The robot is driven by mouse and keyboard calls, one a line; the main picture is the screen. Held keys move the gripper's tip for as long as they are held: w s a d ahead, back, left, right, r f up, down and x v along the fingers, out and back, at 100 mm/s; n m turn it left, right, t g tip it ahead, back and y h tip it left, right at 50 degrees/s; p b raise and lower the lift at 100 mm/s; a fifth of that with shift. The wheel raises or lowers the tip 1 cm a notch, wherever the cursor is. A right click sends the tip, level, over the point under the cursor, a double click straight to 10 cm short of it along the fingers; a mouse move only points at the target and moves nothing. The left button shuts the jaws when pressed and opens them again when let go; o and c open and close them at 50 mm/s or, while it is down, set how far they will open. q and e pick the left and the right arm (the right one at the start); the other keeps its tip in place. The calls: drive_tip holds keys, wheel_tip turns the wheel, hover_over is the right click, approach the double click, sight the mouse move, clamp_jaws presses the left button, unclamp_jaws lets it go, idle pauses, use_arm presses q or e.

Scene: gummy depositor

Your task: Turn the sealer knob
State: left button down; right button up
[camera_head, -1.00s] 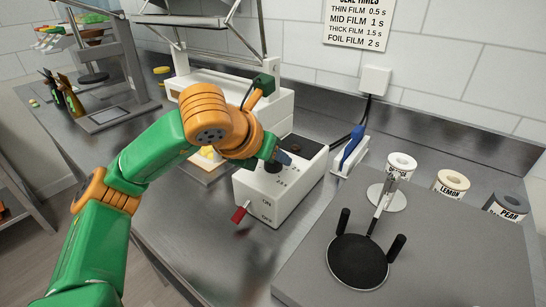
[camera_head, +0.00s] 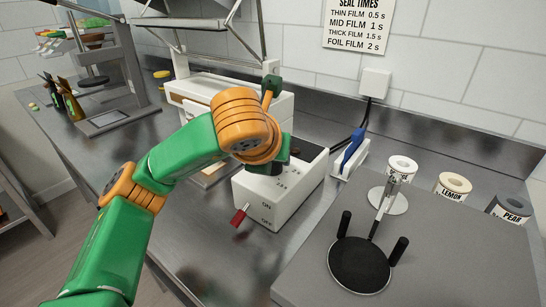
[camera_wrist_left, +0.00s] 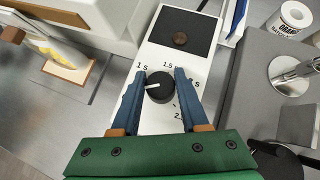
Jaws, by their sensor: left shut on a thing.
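The sealer's control box (camera_head: 262,205) is white, with a red ON/OFF lever (camera_head: 239,216) on its front. In the left wrist view the sealer knob (camera_wrist_left: 160,87) is round and black, with a white pointer line facing left, below the "1 S" mark. My left gripper (camera_wrist_left: 161,76) has its blue fingers on either side of the knob, shut on it from above. In the head view my orange and green wrist hides the fingers and most of the knob. My right gripper is not in view.
A wall sign (camera_head: 357,24) lists film times: thin 0.5 s, mid 1 s, thick 1.5 s, foil 2 s.

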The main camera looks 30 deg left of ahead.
use_arm(q)
drive_tip(key=shift+c, duration=2.2)
unclamp_jaws()
drive_tip(key=shift+f, duration=0.1)
drive_tip(key=shift+s+r, duration=0.15)
drive_tip(key=shift+r, duration=0.25)
drive_tip(key=p+v, duration=0.1)
drive_tip(key=v, duration=0.4)
drive_tip(key=shift+s+d+r+p, duration=0.1)
drive_tip(key=shift+s+r+p, duration=0.1)
drive_tip(key=shift+p, duration=0.15)
drive_tip(key=shift+s+d+r, duration=0.1)
drive_tip(key=shift+s+r, duration=0.05)
drive_tip(key=shift+s, duration=0.25)
